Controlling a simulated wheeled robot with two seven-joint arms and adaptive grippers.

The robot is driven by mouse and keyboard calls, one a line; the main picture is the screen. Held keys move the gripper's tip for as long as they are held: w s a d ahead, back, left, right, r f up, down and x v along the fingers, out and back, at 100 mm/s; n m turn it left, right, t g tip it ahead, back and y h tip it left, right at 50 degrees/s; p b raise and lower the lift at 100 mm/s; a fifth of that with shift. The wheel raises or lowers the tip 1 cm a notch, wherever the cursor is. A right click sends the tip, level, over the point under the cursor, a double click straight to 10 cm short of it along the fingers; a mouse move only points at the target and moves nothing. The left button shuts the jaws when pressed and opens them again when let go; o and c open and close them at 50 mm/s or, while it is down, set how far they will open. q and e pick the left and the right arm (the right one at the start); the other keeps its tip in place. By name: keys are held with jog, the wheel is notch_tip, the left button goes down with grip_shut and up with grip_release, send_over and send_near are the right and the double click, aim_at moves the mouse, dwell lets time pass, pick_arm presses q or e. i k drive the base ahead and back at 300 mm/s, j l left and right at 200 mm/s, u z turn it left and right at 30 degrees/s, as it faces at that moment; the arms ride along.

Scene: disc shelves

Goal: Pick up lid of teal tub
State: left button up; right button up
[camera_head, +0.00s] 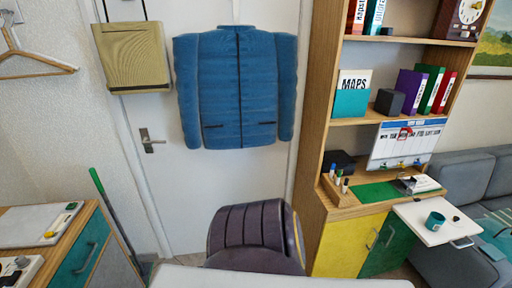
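A small teal container (435,221), which looks like a tub or mug, stands on the white pull-out board (418,232) at the right. Its top looks dark, and I cannot tell whether a lid is on it. A small dark object (456,218) lies just to its right; it is too small to identify. Neither of my grippers is in view.
A wooden shelf unit (312,150) with yellow (345,246) and green doors stands behind the board. A purple-brown chair (256,235) stands at the middle, by a white surface (280,281) along the bottom edge. A grey sofa (472,178) is at the right.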

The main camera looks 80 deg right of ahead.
aim_at(455, 221)
jog(key=z, duration=4.5)
